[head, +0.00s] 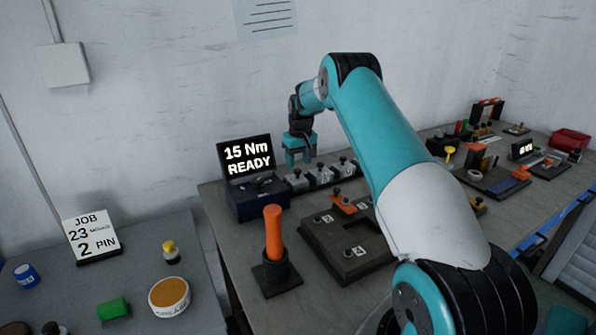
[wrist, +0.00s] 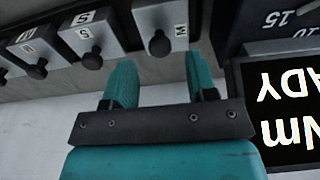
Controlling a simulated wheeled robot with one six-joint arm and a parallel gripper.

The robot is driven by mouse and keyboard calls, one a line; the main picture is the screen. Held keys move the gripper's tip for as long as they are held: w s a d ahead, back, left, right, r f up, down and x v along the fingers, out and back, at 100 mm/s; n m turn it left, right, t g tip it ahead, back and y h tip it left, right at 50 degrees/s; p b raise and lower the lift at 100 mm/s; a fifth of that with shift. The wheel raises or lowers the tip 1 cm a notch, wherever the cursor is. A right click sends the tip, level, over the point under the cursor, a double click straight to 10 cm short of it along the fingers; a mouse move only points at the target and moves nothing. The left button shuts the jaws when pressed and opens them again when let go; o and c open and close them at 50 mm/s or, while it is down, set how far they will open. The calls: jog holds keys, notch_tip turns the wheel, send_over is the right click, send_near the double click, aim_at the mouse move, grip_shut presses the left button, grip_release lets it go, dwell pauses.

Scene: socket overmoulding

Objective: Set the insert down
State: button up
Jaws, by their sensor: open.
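My gripper (head: 299,160) is open above the row of grey blocks with black knobs (head: 321,176) by the wall. In the wrist view my gripper (wrist: 160,80) has its two teal fingers apart with nothing between them. A grey block with a black knob and an "M" label (wrist: 143,18) lies beyond the fingertips, apart from them. More labelled blocks (wrist: 90,40) stand in line to its left. I cannot tell which of these, if any, is the insert. My gripper and arm hide part of the bench in the head view.
A display reading "15 Nm READY" (head: 247,156) stands left of the blocks. An orange-handled tool (head: 274,235) stands upright in a black holder. A dark numbered fixture (head: 327,253) lies in front, with an orange piece (head: 341,205) at its back. More fixtures (head: 490,180) fill the right.

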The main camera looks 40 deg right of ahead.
aim_at(300, 180)
notch_tip(300, 180, up, 8)
jog(key=s+a+r+n+y, duration=0.1)
jog(key=s+a+r+n, duration=0.2)
jog(key=a, duration=0.7)
jog(key=s+a+r+n, duration=0.1)
jog(key=s+a+r, duration=0.3)
jog(key=a, duration=0.6)
jog(key=s+a+r+n+y, duration=0.1)
jog(key=s+a+r+n, duration=0.1)
jog(key=s+a, duration=0.5)
jog(key=s+a+n+y, duration=0.1)
jog(key=s+a+n, duration=0.1)
jog(key=s+a, duration=0.6)
jog(key=s+a+f+n+g+y, duration=0.1)
jog(key=s+a, duration=0.7)
jog(key=s, duration=0.8)
jog(key=shift+s+a+f+n+y, duration=0.15)
jog(key=shift+s+f+n+y, duration=0.15)
jog(key=shift+n, duration=0.2)
